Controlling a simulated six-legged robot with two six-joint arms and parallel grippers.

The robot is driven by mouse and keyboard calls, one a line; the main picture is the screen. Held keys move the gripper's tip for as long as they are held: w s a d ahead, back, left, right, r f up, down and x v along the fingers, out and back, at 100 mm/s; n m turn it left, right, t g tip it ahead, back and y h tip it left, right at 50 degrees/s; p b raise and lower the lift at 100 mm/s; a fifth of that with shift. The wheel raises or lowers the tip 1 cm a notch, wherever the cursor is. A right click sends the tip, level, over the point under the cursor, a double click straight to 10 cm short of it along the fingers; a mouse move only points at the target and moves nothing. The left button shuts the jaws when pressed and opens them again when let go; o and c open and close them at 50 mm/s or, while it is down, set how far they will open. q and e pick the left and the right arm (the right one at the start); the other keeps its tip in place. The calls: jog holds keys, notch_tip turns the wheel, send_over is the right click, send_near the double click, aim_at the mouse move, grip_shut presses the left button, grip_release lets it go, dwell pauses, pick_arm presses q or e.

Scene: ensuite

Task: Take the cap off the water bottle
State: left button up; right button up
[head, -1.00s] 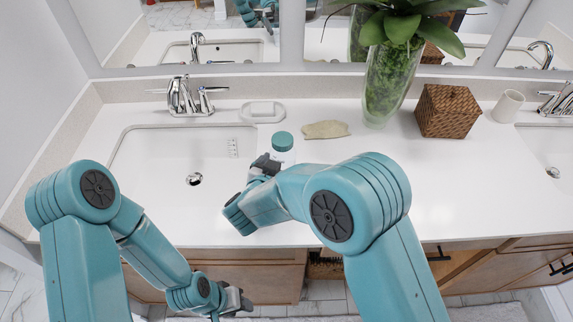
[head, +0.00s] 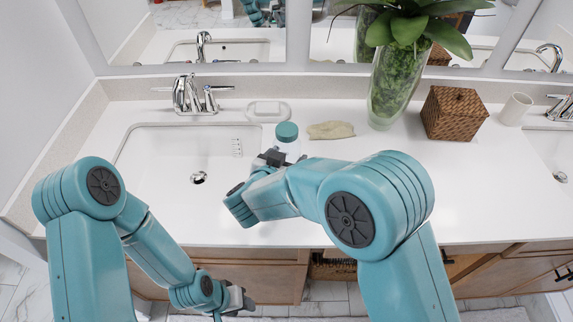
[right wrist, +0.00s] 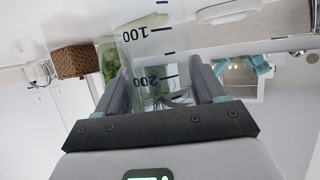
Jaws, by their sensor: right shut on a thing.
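The water bottle, clear with a teal cap (head: 287,131), is at the right of the left sink in the head view. The cap is on the bottle. My right gripper (head: 273,157) is shut on the bottle below the cap and hides its lower part. In the right wrist view, the clear bottle body (right wrist: 150,40) with black marks "100" and "200" stands between the two fingers of my right gripper (right wrist: 160,70). My left gripper (head: 238,301) is low in front of the counter edge, away from the bottle; its finger opening cannot be made out.
The left sink (head: 150,145) with its chrome faucet (head: 187,97) lies to the left. Behind the bottle are a white soap dish (head: 266,112) and a beige cloth-like item (head: 330,130). A glass plant vase (head: 390,90), wicker box (head: 453,112) and white cup (head: 515,109) stand right. Right front counter is clear.

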notch_tip(320, 180, up, 17)
send_over(288, 129)
jog(key=shift+a+p, duration=0.15)
jog(key=shift+p, duration=0.2)
jog(key=o, duration=0.3)
jog(key=c, duration=0.7)
jog(key=shift+o, duration=0.2)
